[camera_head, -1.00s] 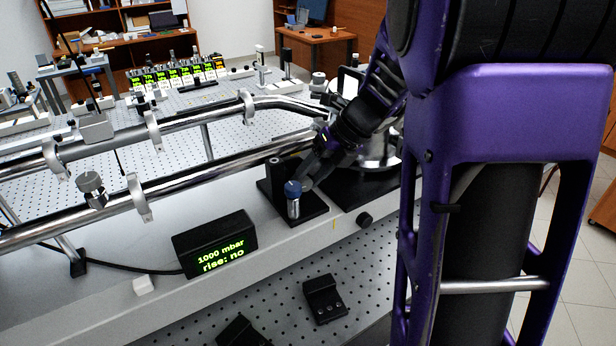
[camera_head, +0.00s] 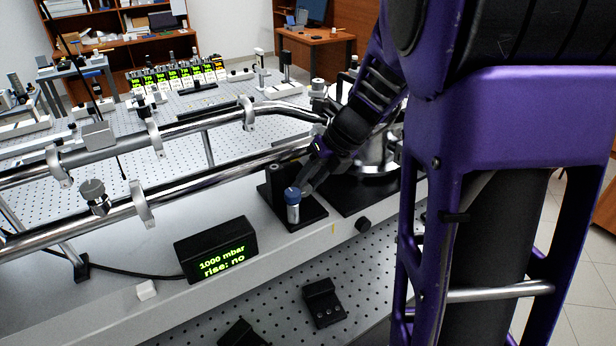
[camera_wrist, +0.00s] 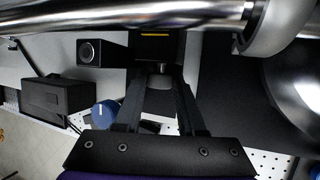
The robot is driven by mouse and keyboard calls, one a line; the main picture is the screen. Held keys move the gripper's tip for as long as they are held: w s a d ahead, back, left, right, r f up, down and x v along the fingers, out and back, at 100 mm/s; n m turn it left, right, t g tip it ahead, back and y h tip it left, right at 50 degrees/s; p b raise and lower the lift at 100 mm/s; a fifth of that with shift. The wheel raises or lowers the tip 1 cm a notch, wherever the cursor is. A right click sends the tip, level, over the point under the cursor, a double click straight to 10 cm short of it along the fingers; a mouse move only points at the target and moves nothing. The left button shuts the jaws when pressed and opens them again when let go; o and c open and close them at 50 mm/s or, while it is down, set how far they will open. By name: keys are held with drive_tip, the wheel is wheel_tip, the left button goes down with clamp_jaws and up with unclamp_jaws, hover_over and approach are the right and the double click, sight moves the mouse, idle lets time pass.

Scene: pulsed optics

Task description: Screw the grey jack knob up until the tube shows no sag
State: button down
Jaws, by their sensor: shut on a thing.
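The grey jack knob (camera_wrist: 158,80) shows in the wrist view, partly hidden, between the fingers of my gripper (camera_wrist: 159,88), just beside a black block (camera_wrist: 157,50) with a yellow line. My gripper is shut on this knob. In the head view my gripper (camera_head: 308,182) reaches down to the jack beneath the tube, and the knob itself is hidden there. The shiny metal tube (camera_head: 190,184) runs across the head view; it also crosses the top of the wrist view (camera_wrist: 120,16). I cannot judge any sag from these frames.
A blue-capped post (camera_head: 293,205) stands close to my gripper; its blue cap (camera_wrist: 105,113) is left of the fingers in the wrist view. A black display (camera_head: 215,250) reads "1000 mbar" and "rise: no". A second tube (camera_head: 180,131) runs behind.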

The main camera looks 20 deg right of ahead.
drive_tip(key=shift+a+r+n+t+h, duration=0.1)
drive_tip(key=shift+a+n+t+h, duration=0.2)
drive_tip(key=shift+h, duration=0.6)
drive_tip(key=shift+s+a+t+h, duration=0.1)
drive_tip(key=shift+t+h, duration=0.3)
drive_tip(key=shift+h, duration=1.1)
drive_tip(key=c, duration=0.8)
unclamp_jaws()
